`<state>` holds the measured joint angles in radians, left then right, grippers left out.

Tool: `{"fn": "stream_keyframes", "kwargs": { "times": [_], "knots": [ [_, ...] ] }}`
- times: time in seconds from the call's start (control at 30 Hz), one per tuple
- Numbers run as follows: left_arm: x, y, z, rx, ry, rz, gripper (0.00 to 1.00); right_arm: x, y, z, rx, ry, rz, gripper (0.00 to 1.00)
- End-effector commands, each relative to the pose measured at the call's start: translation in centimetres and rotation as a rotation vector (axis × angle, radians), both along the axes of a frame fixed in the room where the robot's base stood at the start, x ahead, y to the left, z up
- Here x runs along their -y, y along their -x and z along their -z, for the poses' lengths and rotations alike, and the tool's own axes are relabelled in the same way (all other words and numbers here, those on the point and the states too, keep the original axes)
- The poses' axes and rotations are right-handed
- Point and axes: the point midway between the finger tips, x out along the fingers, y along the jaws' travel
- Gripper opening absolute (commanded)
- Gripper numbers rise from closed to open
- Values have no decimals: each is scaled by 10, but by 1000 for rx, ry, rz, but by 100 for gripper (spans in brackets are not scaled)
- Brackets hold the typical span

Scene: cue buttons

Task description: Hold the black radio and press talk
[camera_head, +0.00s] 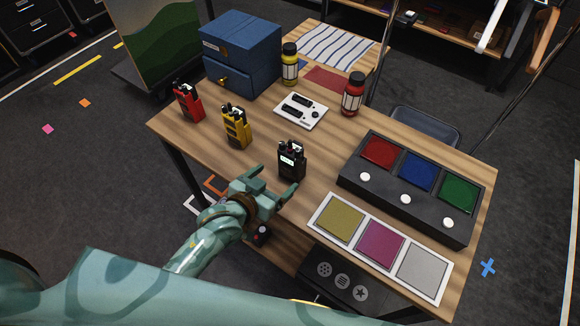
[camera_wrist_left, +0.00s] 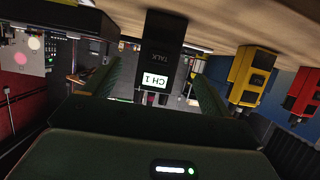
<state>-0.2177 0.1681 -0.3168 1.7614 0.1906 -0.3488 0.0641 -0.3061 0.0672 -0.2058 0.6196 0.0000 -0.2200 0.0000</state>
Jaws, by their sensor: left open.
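The black radio (camera_head: 291,160) stands upright on the wooden table, right of the yellow radio (camera_head: 236,127) and the red radio (camera_head: 188,102). In the left wrist view, which is upside down, the black radio (camera_wrist_left: 162,50) shows a TALK label and a lit "CH 1" screen. My left gripper (camera_head: 279,179) is open, just in front of the black radio. In the wrist view the radio appears between its two fingers (camera_wrist_left: 157,85), apart from both; how deep it sits between them is unclear. My right gripper is not in view.
A dark panel (camera_head: 404,199) with red, blue and green pads and white buttons stands right. A tray (camera_head: 313,212) of coloured squares lies before it. Behind are a white plate (camera_head: 301,111), a red bottle (camera_head: 353,95), a yellow bottle (camera_head: 290,65) and a blue drawer box (camera_head: 241,45).

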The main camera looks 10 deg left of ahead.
Motion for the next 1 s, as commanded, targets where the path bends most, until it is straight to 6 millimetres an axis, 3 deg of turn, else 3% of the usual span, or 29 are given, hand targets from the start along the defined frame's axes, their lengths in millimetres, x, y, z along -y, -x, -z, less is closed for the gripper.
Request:
{"fn": "stream_keyframes", "kwargs": {
  "times": [0.2,0.4,0.6,0.87,1.0],
  "knots": [
    [17,-46,22,0,0,1,84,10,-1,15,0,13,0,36],
    [27,-75,35,0,1,1,84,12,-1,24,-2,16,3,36],
    [31,-86,39,-1,-1,0,84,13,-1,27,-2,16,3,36],
    [32,-87,39,-1,-1,0,84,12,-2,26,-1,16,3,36],
    [32,-87,39,-1,-1,0,47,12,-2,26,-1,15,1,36]
  ]
}}
